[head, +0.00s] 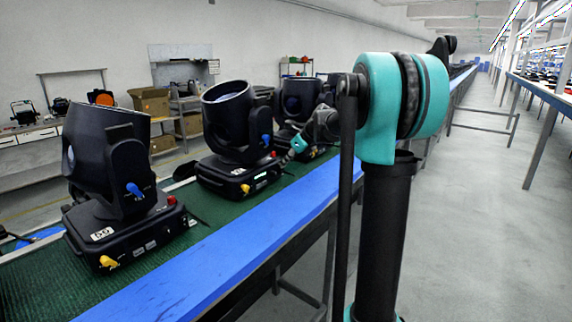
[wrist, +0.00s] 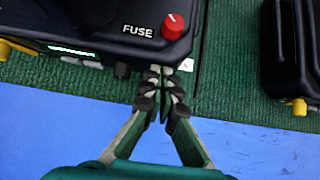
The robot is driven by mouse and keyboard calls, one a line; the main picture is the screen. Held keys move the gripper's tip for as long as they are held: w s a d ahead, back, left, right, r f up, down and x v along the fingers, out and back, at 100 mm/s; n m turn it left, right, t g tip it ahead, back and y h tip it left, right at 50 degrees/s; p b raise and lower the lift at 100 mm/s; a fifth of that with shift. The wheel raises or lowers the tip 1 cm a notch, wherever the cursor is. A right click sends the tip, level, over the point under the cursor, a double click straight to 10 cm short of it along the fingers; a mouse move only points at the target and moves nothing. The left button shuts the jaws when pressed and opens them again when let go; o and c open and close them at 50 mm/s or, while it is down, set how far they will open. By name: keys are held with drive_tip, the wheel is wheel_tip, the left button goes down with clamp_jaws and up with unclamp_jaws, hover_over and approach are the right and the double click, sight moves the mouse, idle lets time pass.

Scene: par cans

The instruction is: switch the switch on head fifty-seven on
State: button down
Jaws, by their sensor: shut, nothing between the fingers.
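Several black moving-head lights stand on a green belt. The nearest light (head: 112,180) carries a number plate that I read as 50, without certainty. The middle light (head: 230,140) has a small pale plate too small to read. My gripper (head: 287,159) is at the right end of the middle light's base. In the wrist view my gripper (wrist: 163,74) is shut and empty, its tips at the front edge of a black base (wrist: 95,22). This base has a red knob (wrist: 173,26) beside the word FUSE and a lit green display (wrist: 74,51). No plate reading fifty-seven is legible; the fingertips may hide the switch.
Another light (head: 300,98) stands behind my gripper; a neighbouring base (wrist: 292,50) with a yellow connector (wrist: 299,106) is at right in the wrist view. A blue rail (head: 215,262) edges the belt. The grey aisle floor (head: 480,215) at right is clear.

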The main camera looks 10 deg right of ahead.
drive_tip(key=shift+r, duration=0.8)
drive_tip(key=s+d+f+v, duration=0.1)
drive_tip(key=v, duration=1.2)
drive_tip(key=shift+f, duration=0.25)
